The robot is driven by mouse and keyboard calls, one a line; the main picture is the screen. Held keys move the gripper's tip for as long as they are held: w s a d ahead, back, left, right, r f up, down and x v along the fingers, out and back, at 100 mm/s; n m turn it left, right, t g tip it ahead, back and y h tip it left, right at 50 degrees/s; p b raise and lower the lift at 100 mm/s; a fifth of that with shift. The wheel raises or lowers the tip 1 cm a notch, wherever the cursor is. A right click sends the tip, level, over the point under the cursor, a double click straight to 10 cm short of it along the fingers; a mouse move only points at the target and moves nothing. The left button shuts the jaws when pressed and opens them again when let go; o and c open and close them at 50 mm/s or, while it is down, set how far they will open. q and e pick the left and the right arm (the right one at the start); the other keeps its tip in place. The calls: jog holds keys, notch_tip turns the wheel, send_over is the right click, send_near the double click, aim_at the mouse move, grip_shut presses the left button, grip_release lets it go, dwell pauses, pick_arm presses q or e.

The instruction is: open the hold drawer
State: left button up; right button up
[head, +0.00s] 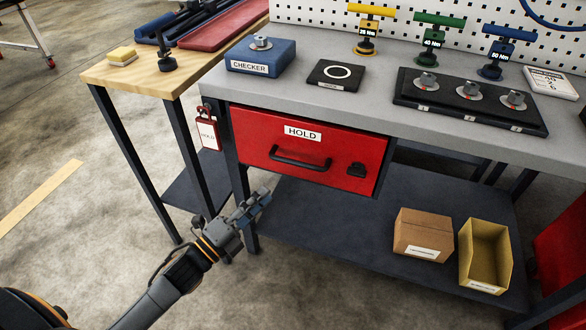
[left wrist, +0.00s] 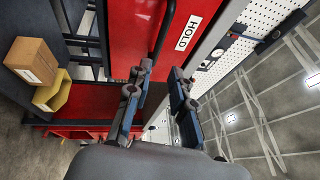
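The hold drawer (head: 325,155) is red, with a white HOLD label (head: 302,133) and a black bar handle (head: 300,162). It looks shut under the bench top. My right gripper is in neither view.
A red HOLD tag (head: 208,134) hangs by the bench's left leg. The grey bench top (head: 375,103) carries a blue checker box (head: 261,58) and a black tray (head: 470,108). A cardboard box (head: 422,234) and a yellow bin (head: 486,252) stand on the lower shelf.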

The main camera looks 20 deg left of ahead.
aim_at(298, 163)
pick_arm(q)
jog(key=x, duration=1.3)
jog(key=shift+w+f, duration=0.15)
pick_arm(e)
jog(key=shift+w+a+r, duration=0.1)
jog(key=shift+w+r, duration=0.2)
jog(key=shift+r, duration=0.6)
pick_arm(q)
grip_shut()
